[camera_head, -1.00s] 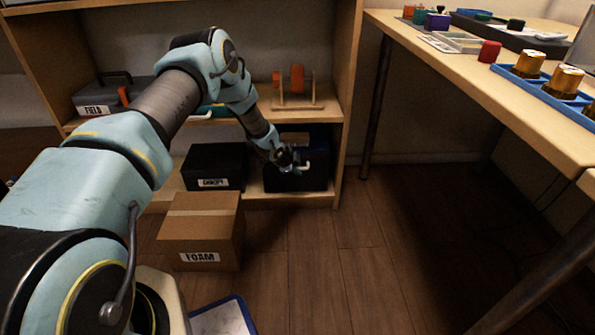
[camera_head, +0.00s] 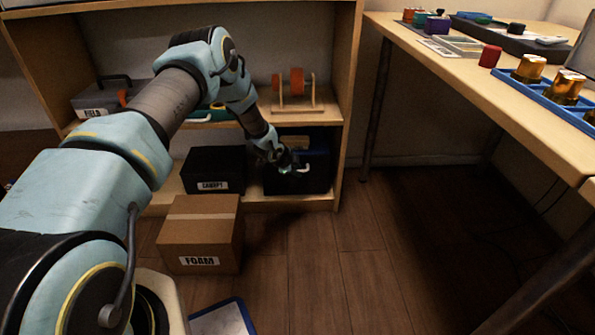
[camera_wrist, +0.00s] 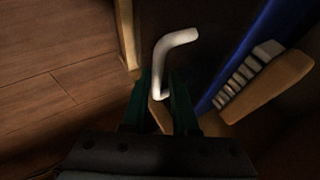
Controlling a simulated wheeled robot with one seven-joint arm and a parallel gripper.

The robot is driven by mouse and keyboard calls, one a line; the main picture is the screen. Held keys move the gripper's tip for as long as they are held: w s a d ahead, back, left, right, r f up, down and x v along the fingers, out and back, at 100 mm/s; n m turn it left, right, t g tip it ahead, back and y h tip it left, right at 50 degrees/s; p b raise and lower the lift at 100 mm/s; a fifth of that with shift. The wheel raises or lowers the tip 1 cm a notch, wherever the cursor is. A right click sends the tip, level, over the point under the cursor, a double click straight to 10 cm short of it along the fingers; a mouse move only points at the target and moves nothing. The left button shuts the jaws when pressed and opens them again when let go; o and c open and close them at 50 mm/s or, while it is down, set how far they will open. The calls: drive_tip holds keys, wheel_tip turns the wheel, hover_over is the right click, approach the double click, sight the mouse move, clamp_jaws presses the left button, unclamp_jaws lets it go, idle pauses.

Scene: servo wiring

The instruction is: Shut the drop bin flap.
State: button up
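The drop bin (camera_head: 312,183) is a black box at the right end of the low shelf. Its pale bent flap handle (camera_head: 303,168) shows at the front, and the same handle (camera_wrist: 172,48) is large in the wrist view. My gripper (camera_head: 285,165) is at the bin's front. In the wrist view its dark green fingers (camera_wrist: 160,92) stand close together on either side of the handle's lower end and appear shut on it. A blue surface (camera_wrist: 250,40) and a wooden brush with pale bristles (camera_wrist: 262,82) show beside the handle. The flap's full outline is hard to make out in the shadow.
A black CANOPY box (camera_head: 213,167) stands left of the bin. A cardboard FOAM box (camera_head: 200,232) is on the floor in front. A shelf post (camera_head: 349,100) is close to the bin's right. The workbench (camera_head: 520,105) is at right. Floor before the bin is clear.

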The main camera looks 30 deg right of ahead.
drive_tip(key=p+v, duration=0.2)
drive_tip(key=v, duration=0.8)
drive_tip(key=shift+a, duration=0.1)
drive_tip(key=a+r+n+y, duration=0.3)
drive_tip(key=a+r+n, duration=0.3)
drive_tip(key=a+r, duration=0.45)
drive_tip(key=a+r+n+y, duration=0.2)
drive_tip(key=a+r+n, duration=0.5)
drive_tip(key=a, duration=0.7)
drive_tip(key=s+a+r+n+g+y+p, duration=0.1)
drive_tip(key=s+a+r+n, duration=0.4)
drive_tip(key=s+a, duration=0.4)
drive_tip(key=s+a+r+n+g+y+p, duration=0.1)
drive_tip(key=s+a+r+n, duration=0.5)
drive_tip(key=s, duration=0.4)
wheel_tip(320, 180, up, 31)
drive_tip(key=a+p, duration=0.1)
drive_tip(key=p, duration=3)
drive_tip(key=shift+r+m, duration=0.2)
drive_tip(key=shift+m, duration=0.2)
